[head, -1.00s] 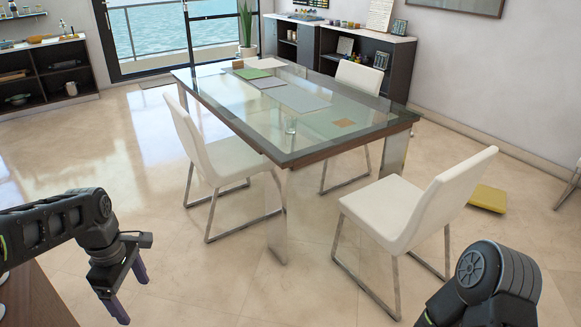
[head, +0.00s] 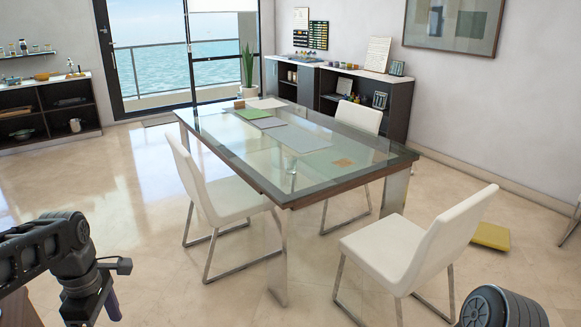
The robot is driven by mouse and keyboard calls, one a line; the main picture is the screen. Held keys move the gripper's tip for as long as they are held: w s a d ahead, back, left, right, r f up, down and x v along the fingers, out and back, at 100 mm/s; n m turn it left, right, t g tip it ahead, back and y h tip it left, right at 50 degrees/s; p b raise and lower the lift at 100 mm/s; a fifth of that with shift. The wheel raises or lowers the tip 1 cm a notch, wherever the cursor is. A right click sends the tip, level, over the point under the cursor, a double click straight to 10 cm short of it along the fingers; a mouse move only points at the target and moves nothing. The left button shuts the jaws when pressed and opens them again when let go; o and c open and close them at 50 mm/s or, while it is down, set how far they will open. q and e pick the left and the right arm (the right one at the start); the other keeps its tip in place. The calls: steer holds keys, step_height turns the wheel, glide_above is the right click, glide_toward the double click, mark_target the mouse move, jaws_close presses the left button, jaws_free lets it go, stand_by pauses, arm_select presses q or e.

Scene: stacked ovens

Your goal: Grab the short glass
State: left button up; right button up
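A small clear glass (head: 291,166) appears on the glass-topped table (head: 350,172), near its front corner. It is faint and blends with the tabletop. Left arm comes in at the lower left; its gripper (head: 100,312) is cut off by the bottom edge, with one purple finger showing. It is well apart from the table and glass. Only a rounded link of my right arm shows at the lower right; its gripper is out of view.
White chairs stand at the table's left (head: 212,190), front right (head: 420,245) and far right (head: 358,116). Flat mats (head: 268,122) lie on the tabletop. A yellow cushion-like object (head: 491,236) lies on the floor. Floor at left is clear.

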arm_select(q)
steer(key=shift+c, duration=0.2)
steer(key=s+d+f+m+h, duration=0.1)
steer(key=d+f+m, duration=0.4)
steer(key=d+f, duration=0.55)
steer(key=s+d+f+m+h, duration=0.15)
steer(key=d+f+m, duration=0.45)
steer(key=f, duration=0.8)
steer(key=s+d+f+m+h, duration=0.1)
steer(key=s+d+f+m, duration=0.5)
steer(key=s+d+f, duration=0.5)
steer(key=s+d, duration=0.2)
steer(key=s, duration=0.1)
steer(key=shift+t+h, duration=0.3)
steer(key=shift+h, duration=0.05)
steer(key=shift+s, duration=0.1)
